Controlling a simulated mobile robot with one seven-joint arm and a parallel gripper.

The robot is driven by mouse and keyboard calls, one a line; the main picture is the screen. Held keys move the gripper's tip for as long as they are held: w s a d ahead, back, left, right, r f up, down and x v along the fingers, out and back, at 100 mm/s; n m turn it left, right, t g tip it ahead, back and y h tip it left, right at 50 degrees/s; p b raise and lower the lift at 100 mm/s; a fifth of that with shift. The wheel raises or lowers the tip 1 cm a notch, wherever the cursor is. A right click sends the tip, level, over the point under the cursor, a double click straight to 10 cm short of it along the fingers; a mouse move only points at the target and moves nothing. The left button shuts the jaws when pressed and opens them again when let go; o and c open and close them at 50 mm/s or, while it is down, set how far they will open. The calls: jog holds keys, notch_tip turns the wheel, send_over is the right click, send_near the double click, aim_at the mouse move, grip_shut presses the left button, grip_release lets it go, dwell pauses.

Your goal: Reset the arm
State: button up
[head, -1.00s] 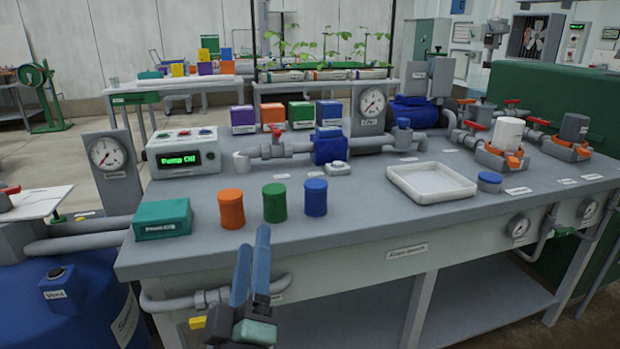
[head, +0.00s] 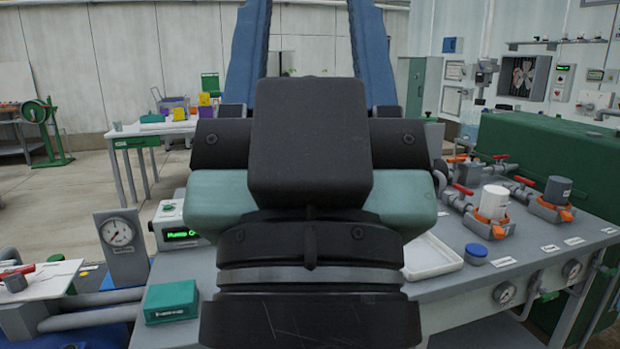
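My gripper (head: 312,30) stands upright very close to the camera in the head view. Its black and teal body fills the middle of the picture. Its two blue fingers point up, set wide apart with a gap between them, and their tips run out of the top edge. Nothing shows between the fingers. The gripper hides the middle of the workbench, including the spot where the coloured cylinders and boxes stood.
The bench shows a pressure gauge (head: 117,232), a pump display box (head: 181,235) and a teal box (head: 171,301) at left. A white tray (head: 436,256), blue cap (head: 476,250), white cup (head: 494,202) and grey cup (head: 557,189) are at right.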

notch_tip(320, 180, up, 22)
jog(key=p, duration=1.9)
jog(key=shift+f, duration=0.2)
